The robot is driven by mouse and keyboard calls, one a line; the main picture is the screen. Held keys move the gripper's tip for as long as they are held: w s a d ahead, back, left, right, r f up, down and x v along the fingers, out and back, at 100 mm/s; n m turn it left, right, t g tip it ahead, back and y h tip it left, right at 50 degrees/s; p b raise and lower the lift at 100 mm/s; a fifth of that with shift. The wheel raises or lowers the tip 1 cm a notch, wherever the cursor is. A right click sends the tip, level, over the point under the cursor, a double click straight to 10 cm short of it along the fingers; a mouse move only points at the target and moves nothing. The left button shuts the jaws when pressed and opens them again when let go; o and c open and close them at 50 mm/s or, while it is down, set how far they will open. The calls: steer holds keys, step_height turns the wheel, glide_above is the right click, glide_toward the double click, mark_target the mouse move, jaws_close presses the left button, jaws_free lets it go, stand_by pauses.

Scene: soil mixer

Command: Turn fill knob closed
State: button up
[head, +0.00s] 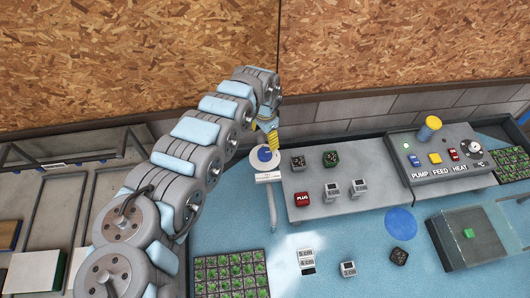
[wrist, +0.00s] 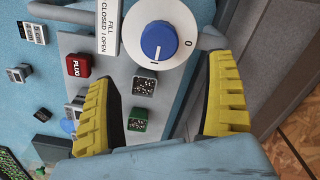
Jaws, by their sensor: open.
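The blue fill knob (wrist: 158,41) sits on a round white dial (wrist: 178,14) marked 0 and I, beside a white label (wrist: 107,25) reading "FILL CLOSED / OPEN". A white mark on the knob's rim appears to point toward the I. In the head view the knob (head: 264,154) is at the far left corner of the grey panel. My gripper (wrist: 162,72) is open, its yellow ribbed fingers spread wide with nothing between the pads. In the head view my gripper (head: 270,136) is just above and behind the knob; whether it touches cannot be told.
A red PLUG block (head: 303,199) and several small cubes rest on the grey panel (head: 370,185). A control box (head: 437,150) labelled PUMP, FEED, HEAT stands at right. A plant tray (head: 231,274) lies at front. A grey wall (head: 350,132) runs close behind.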

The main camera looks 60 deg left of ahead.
mark_target(265, 152)
steer(key=shift+f+b, duration=0.55)
steer(key=shift+f, duration=4.7)
steer(key=c, duration=1.2)
